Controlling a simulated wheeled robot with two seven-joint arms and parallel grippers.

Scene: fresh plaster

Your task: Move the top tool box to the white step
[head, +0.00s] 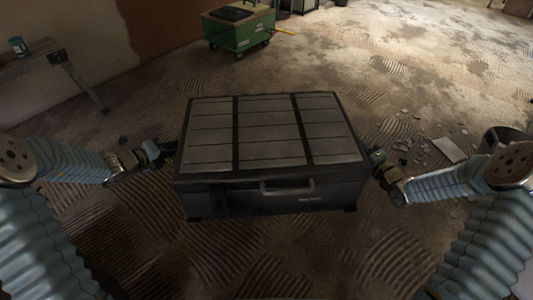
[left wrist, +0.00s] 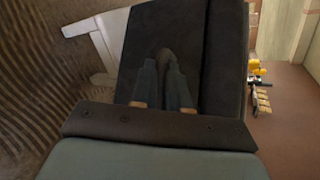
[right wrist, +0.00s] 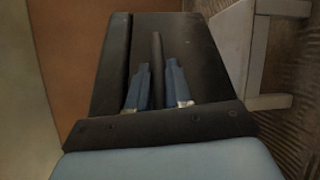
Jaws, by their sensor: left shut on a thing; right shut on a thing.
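One dark tool box (head: 272,180) with a grey slatted lid and a front handle is in the middle of the head view, about level. My left gripper (head: 168,150) is at its left side, shut on a dark side grip (left wrist: 165,62). My right gripper (head: 374,165) is at its right side, shut on a similar grip (right wrist: 157,62). A pale, legged piece shows beyond the box in the left wrist view (left wrist: 102,45) and right wrist view (right wrist: 236,45); it may be the white step. The box hides what is beneath it.
A green wheeled cart (head: 240,36) stands at the back. A worn bench (head: 35,60) with a blue can (head: 18,46) is at far left. Rubble (head: 420,150), a pale slab (head: 449,150) and a dark round container (head: 503,140) lie at right. The floor behind the box is mostly clear.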

